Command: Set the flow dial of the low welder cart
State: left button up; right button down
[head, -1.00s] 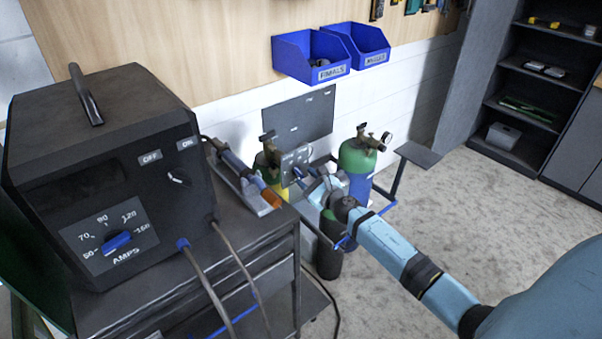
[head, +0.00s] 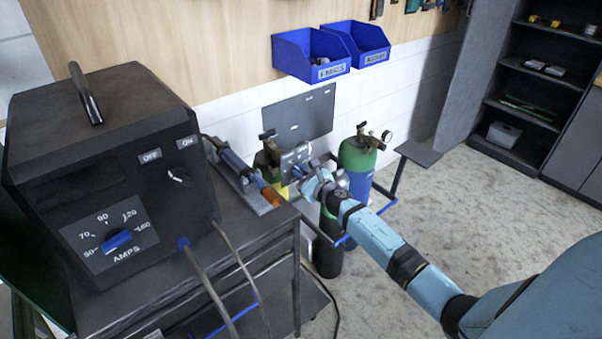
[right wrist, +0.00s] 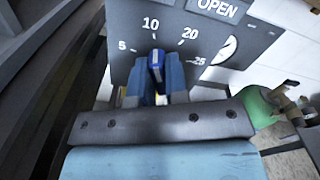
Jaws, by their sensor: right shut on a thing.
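The flow panel (right wrist: 205,45) is a dark plate with scale marks 5, 10, 20 and 25. Its blue dial knob (right wrist: 156,64) points up, close to the 10 mark. My right gripper (right wrist: 155,78) is shut on this knob, with a blue finger on each side. In the head view the panel (head: 293,157) sits between the gas cylinders, and my right gripper (head: 308,181) reaches it from the front right, hiding most of the dial. My left gripper is not in view.
A welder (head: 105,160) with an amps knob stands on a dark cart (head: 265,232) at the left. A green-topped cylinder (head: 358,155) stands right of the panel. A small dark shelf plate (head: 418,153) sticks out nearby. Floor at the right is clear.

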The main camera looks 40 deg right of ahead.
jog(key=m, duration=0.9)
jog(key=shift+m, duration=0.3)
jog(key=m, duration=0.5)
jog(key=shift+d, duration=0.1)
jog(key=m, duration=0.5)
jog(key=shift+f+p, duration=0.1)
jog(key=shift+p, duration=0.3)
jog(key=shift+m, duration=0.3)
jog(key=c, duration=1.1)
grip_release()
